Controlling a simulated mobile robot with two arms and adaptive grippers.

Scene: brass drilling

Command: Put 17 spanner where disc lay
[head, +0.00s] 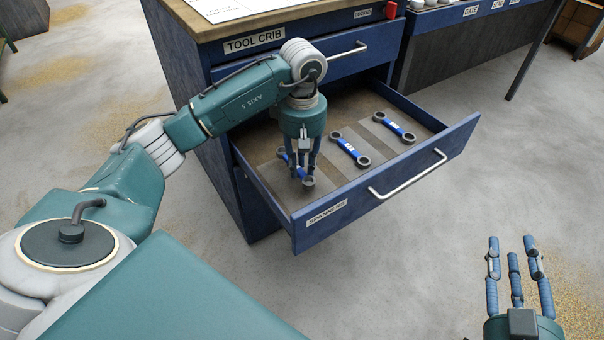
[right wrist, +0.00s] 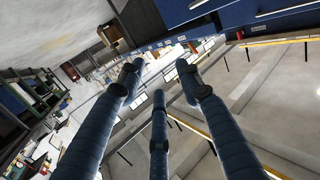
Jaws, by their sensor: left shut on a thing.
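Three blue-handled spanners with grey ring ends lie in the open drawer (head: 372,192) labelled SPANNERS. My left gripper (head: 303,170) points down into the drawer and is shut on the leftmost spanner (head: 308,182), whose handle is partly hidden by the fingers. The middle spanner (head: 349,147) and the right spanner (head: 394,128) lie apart from it to the right. I cannot read sizes on them, so I cannot tell which is the 17. No disc is seen. My right gripper (head: 513,248) is open and empty over the floor at the lower right; its spread fingers show in the right wrist view (right wrist: 158,78).
The tool crib cabinet (head: 225,105) stands behind the drawer, with a wooden top (head: 268,20) bearing a paper sheet. The drawer's front handle (head: 408,178) sticks out. A blue bench (head: 440,50) stands at the back right. The floor at the right is clear.

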